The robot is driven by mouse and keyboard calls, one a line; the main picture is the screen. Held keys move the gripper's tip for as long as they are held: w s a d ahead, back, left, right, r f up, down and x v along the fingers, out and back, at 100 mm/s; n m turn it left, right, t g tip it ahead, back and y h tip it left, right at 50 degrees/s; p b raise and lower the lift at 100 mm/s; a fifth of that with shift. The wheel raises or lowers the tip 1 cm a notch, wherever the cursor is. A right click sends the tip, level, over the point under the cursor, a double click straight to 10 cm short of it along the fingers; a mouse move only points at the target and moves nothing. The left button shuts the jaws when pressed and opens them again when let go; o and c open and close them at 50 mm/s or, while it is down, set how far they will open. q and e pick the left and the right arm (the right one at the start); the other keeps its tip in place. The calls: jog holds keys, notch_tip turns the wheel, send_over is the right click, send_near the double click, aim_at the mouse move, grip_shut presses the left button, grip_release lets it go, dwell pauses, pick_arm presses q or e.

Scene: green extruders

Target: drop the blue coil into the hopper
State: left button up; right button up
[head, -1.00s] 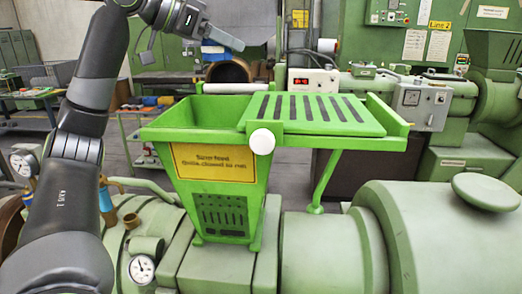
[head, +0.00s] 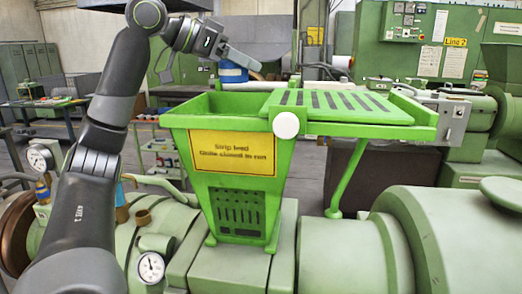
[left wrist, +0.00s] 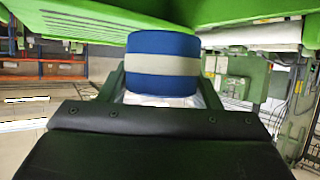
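My left gripper (head: 240,62) is shut on the blue coil (head: 233,74), a blue cylinder with a pale band. In the left wrist view the coil (left wrist: 162,44) sits between the two fingers. In the head view the coil appears just above the far rim of the green hopper (head: 181,121), partly hidden by the gripper; its exact depth over the opening is hard to tell. The hopper is open on the left, and its slotted lid (head: 335,106) is swung aside to the right. My right gripper is not in view.
The hopper stands on a large green machine with a round barrel (head: 466,240) at right. A yellow sign (head: 232,152) is on the hopper's front and a white knob (head: 286,125) at its lid corner. A dial gauge (head: 151,267) stands at lower left.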

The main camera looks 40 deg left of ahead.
pick_arm(q)
jog(key=o, duration=0.4)
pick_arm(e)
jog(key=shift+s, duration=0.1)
pick_arm(q)
jog(key=shift+s+a+r+b, duration=0.25)
jog(key=shift+s+a+b, duration=0.05)
jog(key=shift+s, duration=0.15)
jog(key=b+v, duration=0.1)
jog(key=v, duration=1.5)
jog(key=shift+s, duration=0.15)
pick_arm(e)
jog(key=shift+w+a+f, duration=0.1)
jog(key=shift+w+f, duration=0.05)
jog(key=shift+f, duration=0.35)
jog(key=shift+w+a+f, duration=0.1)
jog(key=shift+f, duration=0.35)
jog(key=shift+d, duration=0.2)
